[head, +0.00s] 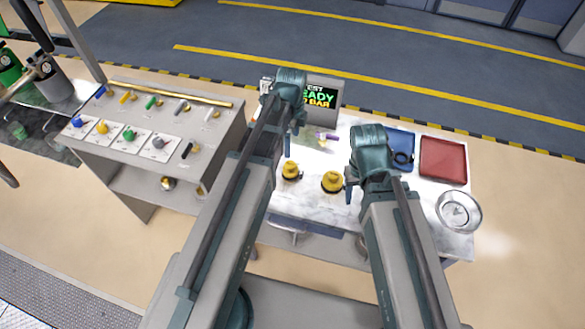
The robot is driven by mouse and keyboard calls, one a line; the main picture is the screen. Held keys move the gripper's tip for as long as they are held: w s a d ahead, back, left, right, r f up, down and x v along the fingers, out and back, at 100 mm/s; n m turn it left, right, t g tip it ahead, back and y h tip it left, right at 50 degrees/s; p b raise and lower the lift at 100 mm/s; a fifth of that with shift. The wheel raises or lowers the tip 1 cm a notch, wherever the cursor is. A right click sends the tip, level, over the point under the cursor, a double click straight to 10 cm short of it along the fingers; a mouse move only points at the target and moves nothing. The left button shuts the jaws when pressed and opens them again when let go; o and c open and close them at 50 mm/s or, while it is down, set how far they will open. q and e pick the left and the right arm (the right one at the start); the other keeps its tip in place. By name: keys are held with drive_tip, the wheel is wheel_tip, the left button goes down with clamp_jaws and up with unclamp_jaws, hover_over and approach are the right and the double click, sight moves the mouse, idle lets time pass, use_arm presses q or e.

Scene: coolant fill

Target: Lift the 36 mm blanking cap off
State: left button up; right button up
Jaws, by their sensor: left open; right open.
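Two yellow capped fittings stand on the white marbled worktop (300,208): a smaller yellow cap (290,169) on the left and a larger yellow cap (332,181) to its right. Their sizes cannot be read, so I cannot tell which is the 36 mm one. My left gripper (289,144) is open and empty, behind and above the smaller cap. My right gripper (349,190) is open and empty, just right of the larger cap; whether it touches cannot be told. My arms hide part of the worktop.
A display with green text (320,97) stands at the back. A blue tray (399,142) with a dark ring, a red tray (443,160) and a round metal dish (458,211) lie to the right. A grey bench (215,130) with coloured fittings stands left.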

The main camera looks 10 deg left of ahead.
sight(290, 164)
use_arm(q)
wheel_tip(290, 164, down, 8)
drive_tip(key=b, duration=0.8)
drive_tip(key=shift+f, duration=0.2)
drive_tip(key=f+b, duration=0.5)
drive_tip(key=shift+s+a+f+b, duration=0.1)
drive_tip(key=shift+a+f+b, duration=0.1)
drive_tip(key=shift+b, duration=0.1)
drive_tip(key=shift+r, duration=0.1)
drive_tip(key=shift+c, duration=0.2)
